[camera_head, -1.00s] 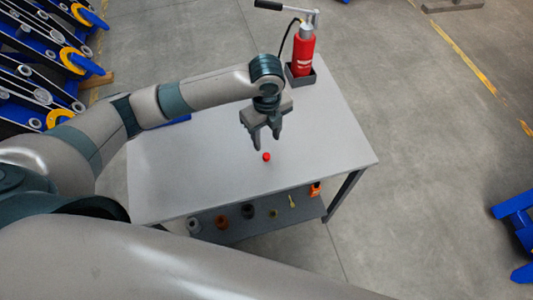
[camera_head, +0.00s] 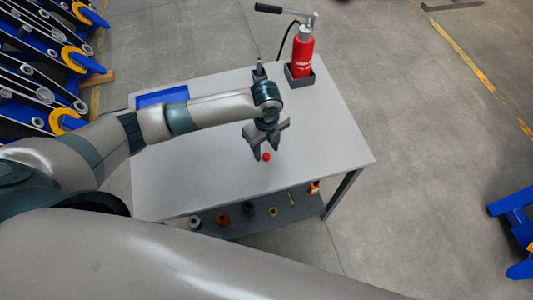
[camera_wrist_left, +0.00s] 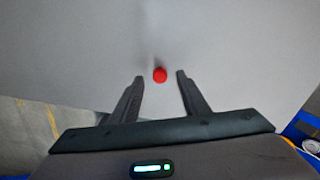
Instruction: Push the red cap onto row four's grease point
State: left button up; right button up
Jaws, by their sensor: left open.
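The small red cap (camera_head: 266,157) lies on the grey table (camera_head: 190,177). My left gripper (camera_head: 262,154) is open just above the tabletop, with its fingertips close to the cap in the head view. In the left wrist view the cap (camera_wrist_left: 160,75) shows between and slightly beyond the fingertips of the left gripper (camera_wrist_left: 160,77), with clear gaps to both fingers. Blue and black row units (camera_head: 45,60) stand at the far left. I cannot tell which is row four, and no grease point can be made out. My right gripper is not in view.
A red grease pump (camera_head: 302,52) stands in a dark holder at the table's back right corner. A blue tray (camera_head: 162,97) lies at the back left. Several small parts sit on the lower shelf (camera_head: 290,209). The table's right part is clear.

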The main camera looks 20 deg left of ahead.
aim_at(266, 157)
pick_arm(q)
jog(key=shift+f, duration=1.2)
grip_shut()
